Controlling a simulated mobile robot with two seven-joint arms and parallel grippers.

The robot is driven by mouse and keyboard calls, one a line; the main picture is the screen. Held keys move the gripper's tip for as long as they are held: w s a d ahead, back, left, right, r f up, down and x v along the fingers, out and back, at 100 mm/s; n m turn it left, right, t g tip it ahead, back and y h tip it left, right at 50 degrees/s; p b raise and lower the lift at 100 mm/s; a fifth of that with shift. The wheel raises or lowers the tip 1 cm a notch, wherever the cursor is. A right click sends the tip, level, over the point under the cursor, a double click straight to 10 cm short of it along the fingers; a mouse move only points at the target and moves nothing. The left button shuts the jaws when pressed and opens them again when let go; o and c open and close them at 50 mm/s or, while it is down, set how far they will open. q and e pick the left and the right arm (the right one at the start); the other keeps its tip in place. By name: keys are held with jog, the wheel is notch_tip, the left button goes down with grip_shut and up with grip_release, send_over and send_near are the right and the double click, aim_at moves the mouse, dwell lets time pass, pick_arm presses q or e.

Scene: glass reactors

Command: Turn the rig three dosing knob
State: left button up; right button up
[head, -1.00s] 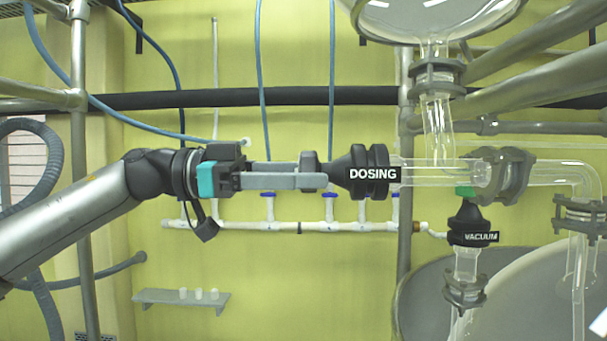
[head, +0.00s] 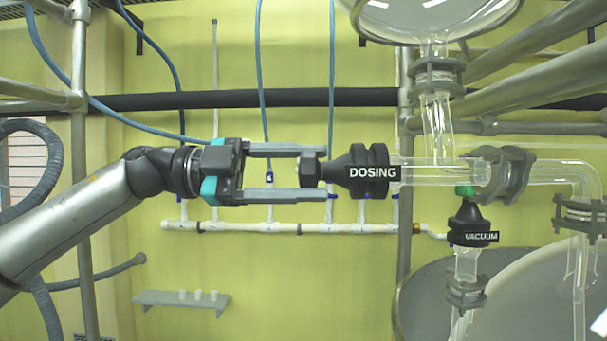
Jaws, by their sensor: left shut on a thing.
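The black dosing valve (head: 362,171) carries a white "DOSING" label and lies horizontally on the left end of a glass tube. Its dark knob (head: 308,172) points left, towards my arm. My left gripper (head: 312,173) comes in level from the left and is shut on the knob, one finger above it and one below. The fingers partly hide the knob's edges. My right gripper is not in view.
A black vacuum valve (head: 469,220) hangs below right of the dosing valve. Glass tubing and a round vessel (head: 430,15) are at upper right. Metal posts and blue hoses stand behind. A small shelf (head: 181,300) is at lower left; the space under my arm is clear.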

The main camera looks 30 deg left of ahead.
pick_arm(q)
jog(key=m, duration=0.7)
jog(key=shift+r, duration=0.1)
jog(key=m, duration=0.4)
jog(key=shift+r+b, duration=0.1)
jog(key=shift+b, duration=0.3)
jog(key=m, duration=0.3)
jog(key=shift+m, duration=0.3)
jog(key=m, duration=0.3)
jog(key=shift+m+b, duration=0.3)
jog(key=shift+b, duration=0.1)
jog(key=m, duration=0.3)
jog(key=shift+s+d+m+b, duration=0.1)
jog(key=shift+m+b, duration=0.2)
jog(key=shift+m, duration=0.1)
jog(key=m+b, duration=0.1)
jog(key=m, duration=0.5)
jog(key=shift+m, duration=0.3)
jog(key=o, duration=1.4)
